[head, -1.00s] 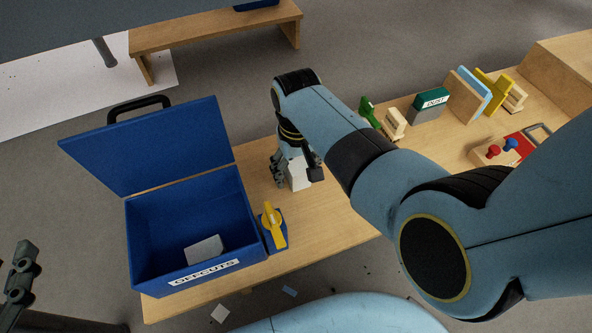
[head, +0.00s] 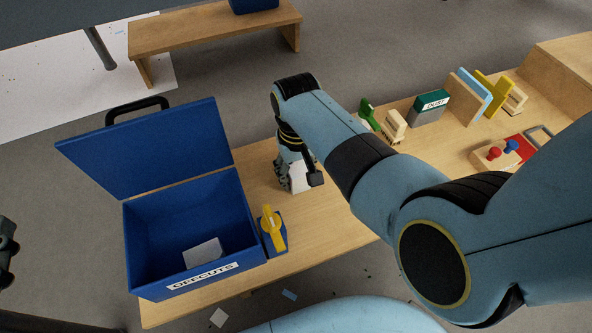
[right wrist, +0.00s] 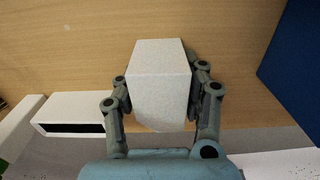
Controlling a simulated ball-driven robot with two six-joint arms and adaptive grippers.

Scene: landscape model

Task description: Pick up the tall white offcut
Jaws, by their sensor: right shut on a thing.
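The tall white offcut (right wrist: 160,90) is a white block between the fingers of my right gripper (right wrist: 161,88) in the right wrist view. The fingers touch it on both sides, and the gripper is shut on it. In the head view my right gripper (head: 291,180) is low over the wooden bench, right of the blue box, with part of the offcut (head: 300,177) showing beside the fingers. I cannot tell whether the offcut still touches the bench. Part of my left gripper (head: 6,252) shows at the left edge; its fingertips are not clear.
An open blue box (head: 142,280) labelled OFFCUTS holds a pale offcut (head: 203,252). A blue block with a yellow handle (head: 272,228) stands beside it. Several boards and a DUST box (head: 430,106) stand further right. Scraps lie on the floor.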

